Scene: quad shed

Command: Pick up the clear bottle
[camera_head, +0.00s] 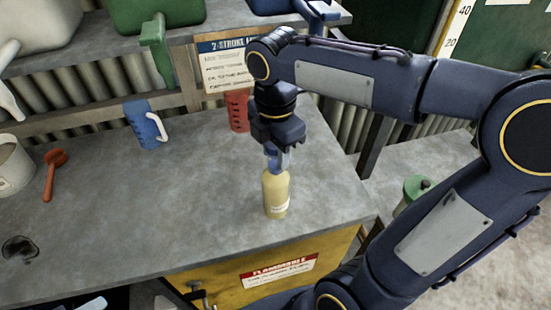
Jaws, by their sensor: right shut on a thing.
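A bottle (275,198) with pale yellow contents or colour and a small white label low on its front is upright near the front right of the grey bench (150,210). My right gripper (278,162) points down from above and is shut on the bottle's top. I cannot tell whether the bottle's base touches the bench. My left gripper is not in view.
A blue jug (145,125) and a red measuring cup (237,110) stand behind. A red funnel-like tool (54,172) and a white bucket (12,165) are at left. A shelf (110,55) with large containers runs along the back. The bench's middle is clear.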

